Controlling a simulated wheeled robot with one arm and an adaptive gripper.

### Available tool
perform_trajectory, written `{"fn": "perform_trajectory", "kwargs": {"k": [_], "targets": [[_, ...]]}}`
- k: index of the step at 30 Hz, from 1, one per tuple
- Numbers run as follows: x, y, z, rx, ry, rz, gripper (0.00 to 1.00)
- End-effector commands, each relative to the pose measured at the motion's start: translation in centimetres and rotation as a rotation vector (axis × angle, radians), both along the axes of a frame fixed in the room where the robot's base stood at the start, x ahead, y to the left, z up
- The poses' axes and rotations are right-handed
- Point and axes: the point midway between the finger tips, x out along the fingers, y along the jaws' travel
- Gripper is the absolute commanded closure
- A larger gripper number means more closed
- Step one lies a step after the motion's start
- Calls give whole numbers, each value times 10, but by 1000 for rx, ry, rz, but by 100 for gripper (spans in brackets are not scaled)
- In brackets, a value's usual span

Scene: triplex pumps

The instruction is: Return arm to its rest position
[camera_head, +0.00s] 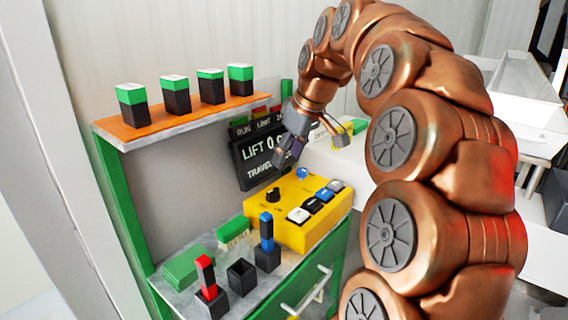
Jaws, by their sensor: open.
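My copper-coloured arm arches from the lower right up over the scene and bends down at the top. My gripper (291,146) hangs at its end, pointing down and left, above the back of a yellow control box (303,233) and in front of a black display (258,153) reading "LIFT" and "TRAVEL". The gripper looks small and dark here, with its jaws apart and nothing seen between them. It appears clear of the box. The exact gap to the display cannot be told.
An orange-topped shelf (160,128) holds several green-and-black blocks. The green bench below carries a red-handled piece (207,278), a blue-handled piece (267,244), an empty black holder (241,276), green pads (187,264) and a brush (233,230). A white counter (338,163) stands behind.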

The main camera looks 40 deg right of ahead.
Motion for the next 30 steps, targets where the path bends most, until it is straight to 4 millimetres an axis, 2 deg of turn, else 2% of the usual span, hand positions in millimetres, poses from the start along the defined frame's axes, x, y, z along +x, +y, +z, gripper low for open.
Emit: {"fn": "perform_trajectory", "kwargs": {"k": [28, 30], "targets": [[-2, 0, 4, 1, 2, 1, 48], [-5, 13, 5, 6, 18, 6, 48]]}}
